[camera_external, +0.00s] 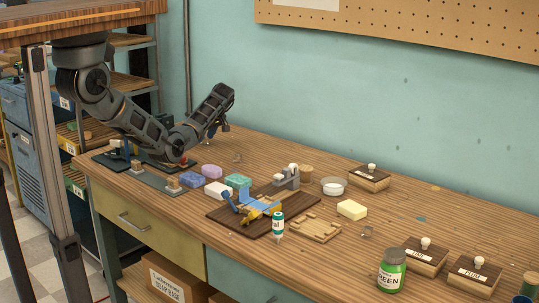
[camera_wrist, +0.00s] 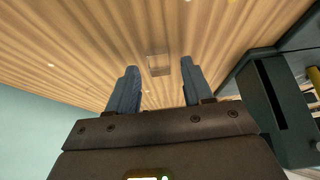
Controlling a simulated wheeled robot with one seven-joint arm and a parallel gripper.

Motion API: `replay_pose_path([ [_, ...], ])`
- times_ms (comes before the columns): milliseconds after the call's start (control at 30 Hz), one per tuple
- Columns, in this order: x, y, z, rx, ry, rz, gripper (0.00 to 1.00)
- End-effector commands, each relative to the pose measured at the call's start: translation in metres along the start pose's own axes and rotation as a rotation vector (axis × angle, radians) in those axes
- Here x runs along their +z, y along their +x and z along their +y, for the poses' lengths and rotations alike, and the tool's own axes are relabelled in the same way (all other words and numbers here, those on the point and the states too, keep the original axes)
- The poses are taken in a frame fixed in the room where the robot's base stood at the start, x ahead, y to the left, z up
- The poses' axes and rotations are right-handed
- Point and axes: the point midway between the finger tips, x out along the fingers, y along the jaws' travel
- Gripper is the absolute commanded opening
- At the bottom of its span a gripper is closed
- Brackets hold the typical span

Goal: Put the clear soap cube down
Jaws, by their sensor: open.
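The clear soap cube (camera_wrist: 158,65) shows in the wrist view as a small see-through block against the wooden bench top. It lies between the lines of my two fingers, with a gap on each side. My gripper (camera_wrist: 159,67) is open and holds nothing. In the external view my gripper (camera_external: 209,131) hangs from the raised wrist over the back left of the bench (camera_external: 310,266). The cube cannot be picked out for certain there.
A dark metal device (camera_wrist: 268,92) stands at the right in the wrist view. In the external view, purple (camera_external: 191,180), white (camera_external: 217,190) and teal (camera_external: 237,181) soaps lie in front of my arm. A dark board (camera_external: 225,222) with a yellow-and-blue tool, a yellow soap (camera_external: 352,209) and a green jar (camera_external: 391,272) are further right.

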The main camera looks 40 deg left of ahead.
Motion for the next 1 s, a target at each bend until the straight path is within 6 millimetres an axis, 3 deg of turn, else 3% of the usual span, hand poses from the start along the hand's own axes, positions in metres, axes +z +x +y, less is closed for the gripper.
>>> replay_pose_path([
  [500, 0.0, -0.096, 0.001, 0.004, 0.0, 0.001, 0.51],
  [700, 0.0, -0.112, 0.0, 0.003, 0.0, 0.001, 0.51],
  [1000, 0.0, -0.114, 0.0, 0.002, 0.0, 0.0, 0.51],
])
